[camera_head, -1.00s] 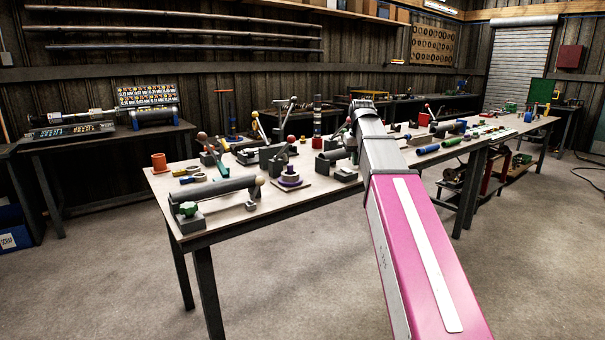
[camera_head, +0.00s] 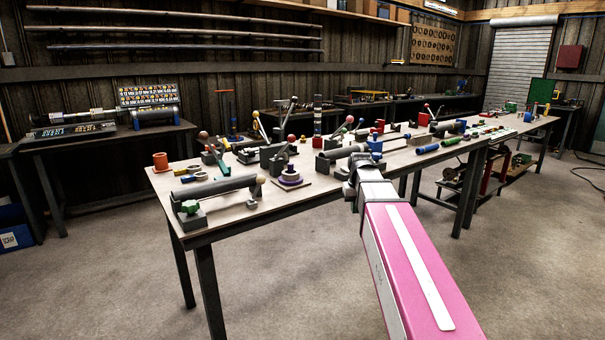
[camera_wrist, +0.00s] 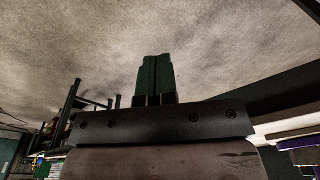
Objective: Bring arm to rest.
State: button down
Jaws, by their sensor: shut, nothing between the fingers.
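My pink and grey arm reaches forward from the lower right in the head view, its outer end low at the front edge of the long workbench (camera_head: 300,208). In the wrist view my gripper (camera_wrist: 156,62) shows as two dark green fingers close together. They are shut with nothing between them. Bare concrete floor (camera_wrist: 220,40) lies behind the fingertips. In the head view my gripper's fingers cannot be made out.
The bench carries a grey cylinder on a block (camera_head: 215,192), an orange cup (camera_head: 160,162), a purple stepped piece (camera_head: 290,176) and blue and green cylinders (camera_head: 427,148). Another table (camera_head: 90,140) stands at the back left. Floor in front of the bench is clear.

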jog(key=s+f, duration=0.8)
jog(key=f, duration=0.4)
jog(key=s+f+g, duration=0.1)
jog(key=s+f, duration=0.8)
jog(key=f, duration=0.4)
jog(key=shift+s+f+m, duration=0.15)
jog(key=shift+f+m, duration=0.05)
jog(key=shift+m, duration=0.2)
